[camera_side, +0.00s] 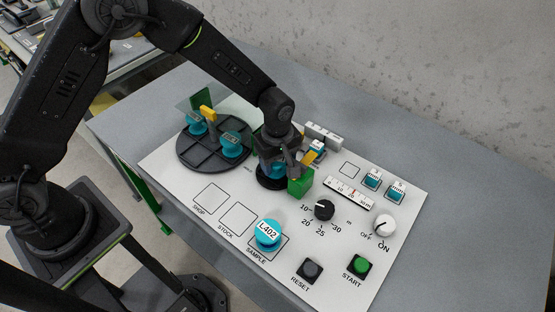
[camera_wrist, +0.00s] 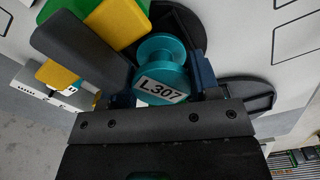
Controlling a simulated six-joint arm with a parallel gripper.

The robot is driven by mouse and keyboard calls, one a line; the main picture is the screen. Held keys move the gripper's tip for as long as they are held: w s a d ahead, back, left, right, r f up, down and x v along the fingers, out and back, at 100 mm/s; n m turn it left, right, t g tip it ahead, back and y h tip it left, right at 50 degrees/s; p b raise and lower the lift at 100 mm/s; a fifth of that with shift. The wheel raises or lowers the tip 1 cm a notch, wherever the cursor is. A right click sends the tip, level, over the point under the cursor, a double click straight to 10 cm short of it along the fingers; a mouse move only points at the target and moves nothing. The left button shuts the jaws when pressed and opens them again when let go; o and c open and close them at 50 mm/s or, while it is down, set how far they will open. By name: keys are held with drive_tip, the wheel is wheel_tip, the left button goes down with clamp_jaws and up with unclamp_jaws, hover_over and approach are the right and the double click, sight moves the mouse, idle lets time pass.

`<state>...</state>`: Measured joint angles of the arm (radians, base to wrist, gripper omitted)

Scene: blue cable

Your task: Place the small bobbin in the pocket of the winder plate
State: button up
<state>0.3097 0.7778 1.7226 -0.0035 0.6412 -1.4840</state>
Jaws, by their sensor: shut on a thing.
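A teal bobbin labelled L307 (camera_wrist: 162,85) is between the fingers of my gripper (camera_wrist: 163,72) in the wrist view. In the side view my gripper (camera_side: 277,163) is shut on this bobbin (camera_side: 278,172), low over a small black round plate (camera_side: 268,184), which I take as the winder plate. The wrist view shows black round parts (camera_wrist: 188,28) behind the bobbin. The pocket is hidden by the gripper and bobbin, so I cannot tell whether the bobbin is seated. Another teal bobbin, labelled L402 (camera_side: 268,233), stands on the SAMPLE square.
A green block (camera_side: 300,183) with a yellow part stands close right of my gripper. A larger black round tray (camera_side: 205,157) with dividers and teal bobbins is at left. The SHOP (camera_side: 211,195) and STOCK (camera_side: 238,219) squares are empty. Knobs and buttons occupy the panel's right.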

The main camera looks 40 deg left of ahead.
drive_tip(key=shift+f, duration=0.15)
drive_tip(key=o, duration=0.9)
wheel_tip(320, 180, up, 12)
drive_tip(key=s+a+r+m+t, duration=0.1)
drive_tip(key=s+a+r+m, duration=0.25)
drive_tip(key=r, duration=0.25)
drive_tip(key=s+a+r+m+t, duration=0.2)
drive_tip(key=s+a+r, duration=0.2)
drive_tip(key=r, duration=0.3)
drive_tip(key=s+a+r+m+t, duration=0.1)
drive_tip(key=s+a+m, duration=0.2)
drive_tip(key=s, duration=0.4)
drive_tip(key=s+a+r+m+t, duration=0.1)
drive_tip(key=s+a+m, duration=0.2)
drive_tip(key=s+m, duration=0.2)
drive_tip(key=shift+s+a+r+t, duration=0.15)
drive_tip(key=shift+s+r+t, duration=0.2)
drive_tip(key=shift+s, duration=0.85)
